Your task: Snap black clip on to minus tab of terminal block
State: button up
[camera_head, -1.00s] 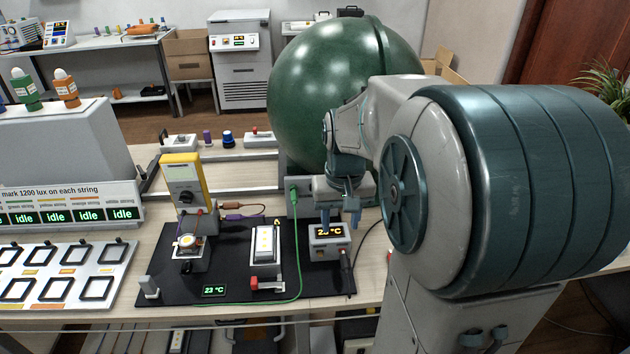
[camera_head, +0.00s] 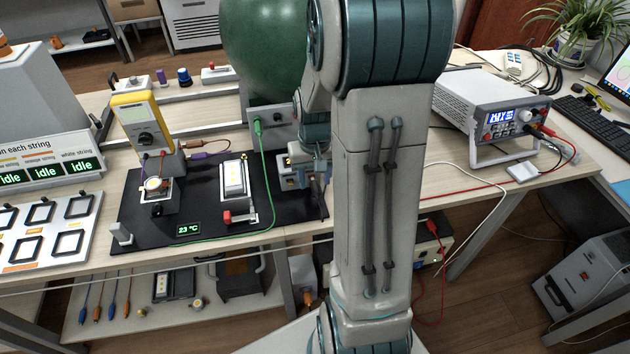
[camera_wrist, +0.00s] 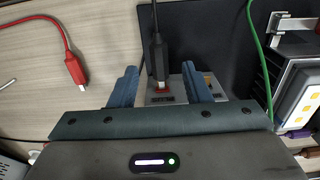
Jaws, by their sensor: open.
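The black clip (camera_wrist: 157,52) with its black cable shows in the wrist view, running down to a reddish spot on a small pale block (camera_wrist: 176,95), which looks like the terminal block. A brass-coloured tab shows at the block's right. I cannot tell whether the clip's tip grips anything or which tab is minus. My gripper (camera_wrist: 159,68) is open, its blue fingers on either side of the clip's lower end; contact is not visible. The block's lower part is hidden by my gripper body. In the head view my arm partly hides my gripper and this block.
The red clip (camera_wrist: 75,68) lies on bare wood to the left in the wrist view. A green cable (camera_wrist: 258,50) and a lit LED module (camera_wrist: 302,108) are to the right. The black mat (camera_head: 285,213) lies beneath. A power supply (camera_head: 495,115) stands on the table's right side.

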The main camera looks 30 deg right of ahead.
jog(key=shift+f, duration=0.9)
jog(key=shift+c, duration=0.3)
grip_shut()
jog(key=c, duration=0.7)
grip_release()
grip_shut()
jog(key=shift+s, duration=0.2)
jog(key=shift+s+a, duration=0.25)
jog(key=shift+s, duration=0.4)
jog(key=shift+s+a, duration=0.2)
jog(key=shift+s, duration=0.45)
